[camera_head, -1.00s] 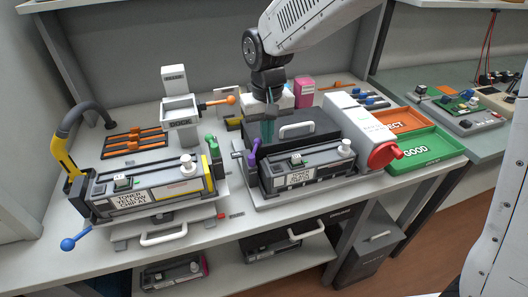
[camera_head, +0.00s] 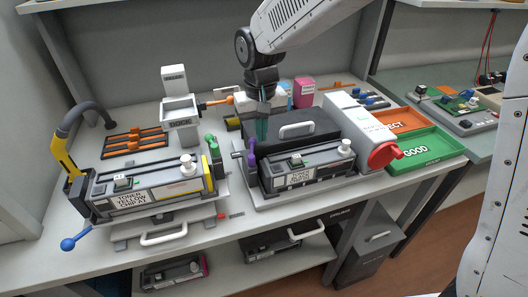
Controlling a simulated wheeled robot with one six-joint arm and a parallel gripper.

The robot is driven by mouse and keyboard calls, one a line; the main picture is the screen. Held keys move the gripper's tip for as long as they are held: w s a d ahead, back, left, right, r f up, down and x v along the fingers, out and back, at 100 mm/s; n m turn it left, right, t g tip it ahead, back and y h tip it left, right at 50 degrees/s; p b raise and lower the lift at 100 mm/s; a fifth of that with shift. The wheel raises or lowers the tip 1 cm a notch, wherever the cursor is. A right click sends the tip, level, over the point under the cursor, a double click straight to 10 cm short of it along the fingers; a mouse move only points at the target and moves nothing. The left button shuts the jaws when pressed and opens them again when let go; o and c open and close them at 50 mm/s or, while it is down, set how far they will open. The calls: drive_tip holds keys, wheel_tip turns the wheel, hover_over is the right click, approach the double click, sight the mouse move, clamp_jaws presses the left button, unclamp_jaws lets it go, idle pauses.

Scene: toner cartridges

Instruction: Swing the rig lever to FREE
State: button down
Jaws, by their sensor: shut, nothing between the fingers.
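A purple lever (camera_head: 251,153) stands at the left end of the right-hand rig (camera_head: 248,193), which holds a black toner cartridge (camera_head: 310,170). My gripper (camera_head: 262,136) points down with its teal fingers shut and empty, just behind and right of the purple lever's top. I cannot tell whether they touch. A green lever (camera_head: 213,148) stands at the right end of the left-hand rig, which holds a toner cartridge labelled yellow (camera_head: 150,190). No FREE marking is legible.
A dark box with a grey handle (camera_head: 296,130) lies behind the right-hand rig. A white unit with a red knob (camera_head: 384,155) and orange (camera_head: 398,121) and green (camera_head: 425,150) trays stand right.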

drive_tip(key=shift+w+a, duration=0.1)
drive_tip(key=shift+a, duration=0.2)
wheel_tip(320, 180, up, 7)
idle(1.0)
drive_tip(key=s+d+r+m+t, duration=0.1)
drive_tip(key=s+d+r+m, duration=0.2)
drive_tip(key=s+d, duration=2.3)
drive_tip(key=shift+s, duration=0.3)
